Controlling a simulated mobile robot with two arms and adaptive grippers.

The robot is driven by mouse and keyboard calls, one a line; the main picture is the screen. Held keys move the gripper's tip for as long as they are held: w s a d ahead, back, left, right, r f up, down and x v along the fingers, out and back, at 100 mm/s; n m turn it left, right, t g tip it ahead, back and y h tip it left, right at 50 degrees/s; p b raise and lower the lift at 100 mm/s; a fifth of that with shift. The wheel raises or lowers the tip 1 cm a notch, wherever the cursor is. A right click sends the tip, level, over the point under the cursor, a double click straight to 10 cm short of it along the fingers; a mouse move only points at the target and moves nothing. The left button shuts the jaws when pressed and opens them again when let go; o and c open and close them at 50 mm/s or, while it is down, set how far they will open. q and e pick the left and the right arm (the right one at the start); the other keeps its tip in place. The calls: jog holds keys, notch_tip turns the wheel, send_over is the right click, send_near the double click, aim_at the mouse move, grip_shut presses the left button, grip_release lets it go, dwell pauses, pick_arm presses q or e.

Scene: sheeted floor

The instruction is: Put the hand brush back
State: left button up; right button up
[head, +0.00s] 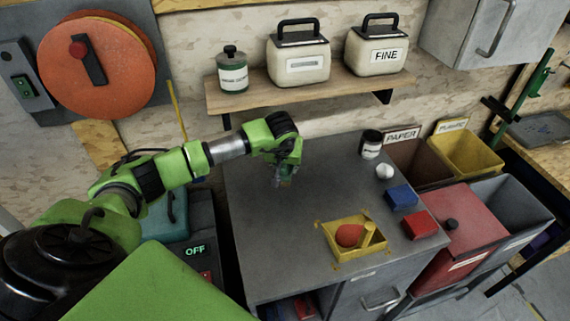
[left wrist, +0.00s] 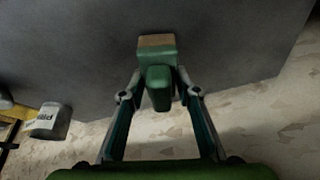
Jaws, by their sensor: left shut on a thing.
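The hand brush (left wrist: 156,85) has a green body with a tan strip (left wrist: 157,41) at its far end in the left wrist view. My left gripper (left wrist: 157,92) is shut on it, with one finger on each side. In the head view my left gripper (head: 286,178) is over the back left part of the grey bench top (head: 275,230), pointing down. The brush is mostly hidden by the gripper there. I cannot tell whether the brush touches the bench. My right gripper is not in view.
A yellow tray (head: 362,256) holds a red ball and a yellow piece. A shelf (head: 300,95) hangs behind. The bench's middle is clear.

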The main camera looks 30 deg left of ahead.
pick_arm(q)
jog(key=shift+f, duration=0.2)
jog(key=o, duration=1.3)
jog(key=shift+r, duration=0.1)
jog(key=shift+r, duration=0.2)
jog(key=shift+s+d+r, duration=0.1)
jog(key=shift+r, duration=0.15)
jog(key=shift+b+v, duration=1.8)
jog(key=shift+v, duration=3.9)
